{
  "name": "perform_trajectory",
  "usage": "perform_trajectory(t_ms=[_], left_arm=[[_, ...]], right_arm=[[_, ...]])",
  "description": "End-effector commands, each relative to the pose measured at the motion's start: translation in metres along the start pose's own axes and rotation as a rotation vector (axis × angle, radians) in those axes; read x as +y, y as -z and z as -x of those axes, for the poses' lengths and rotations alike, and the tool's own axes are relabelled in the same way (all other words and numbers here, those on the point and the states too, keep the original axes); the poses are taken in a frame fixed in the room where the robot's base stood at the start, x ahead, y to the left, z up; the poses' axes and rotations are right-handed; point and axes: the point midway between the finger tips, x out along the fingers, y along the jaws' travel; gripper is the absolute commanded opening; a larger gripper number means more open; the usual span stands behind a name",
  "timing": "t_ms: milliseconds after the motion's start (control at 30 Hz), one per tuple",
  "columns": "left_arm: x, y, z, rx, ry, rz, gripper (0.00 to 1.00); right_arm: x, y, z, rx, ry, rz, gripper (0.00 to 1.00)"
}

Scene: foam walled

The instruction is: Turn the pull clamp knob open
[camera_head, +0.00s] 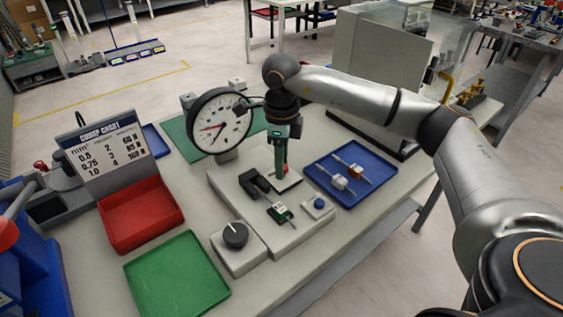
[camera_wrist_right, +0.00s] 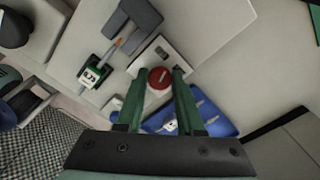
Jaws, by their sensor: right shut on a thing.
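The pull clamp knob is a small red round knob (camera_wrist_right: 159,78) with a pale mark on its face, on a light plate of the pull tester. In the head view only a bit of its red (camera_head: 285,169) shows by my fingers. My right gripper (camera_head: 281,166) points down at it with green fingers. In the right wrist view the fingers (camera_wrist_right: 160,74) stand on either side of the knob and are shut on it. The mark's exact angle is hard to read. My left gripper is not in view.
A dial gauge (camera_head: 220,123) stands close left of my right gripper. A blue tray (camera_head: 322,178) lies right; red (camera_head: 140,212) and green (camera_head: 178,277) trays lie left.

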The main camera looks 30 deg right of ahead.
Motion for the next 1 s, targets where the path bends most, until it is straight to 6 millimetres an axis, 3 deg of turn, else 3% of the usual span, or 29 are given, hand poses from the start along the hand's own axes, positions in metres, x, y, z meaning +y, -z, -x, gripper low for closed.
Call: perform_trajectory(t_ms=[500, 1000], left_arm=[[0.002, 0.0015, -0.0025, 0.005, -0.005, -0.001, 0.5], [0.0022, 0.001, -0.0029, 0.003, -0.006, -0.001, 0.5]], right_arm=[[-0.0003, -0.0007, 0.0015, -0.004, 0.004, 0.36, 0.0], [-0.0002, -0.0008, 0.0019, -0.005, 0.005, 0.442, 0.0]])
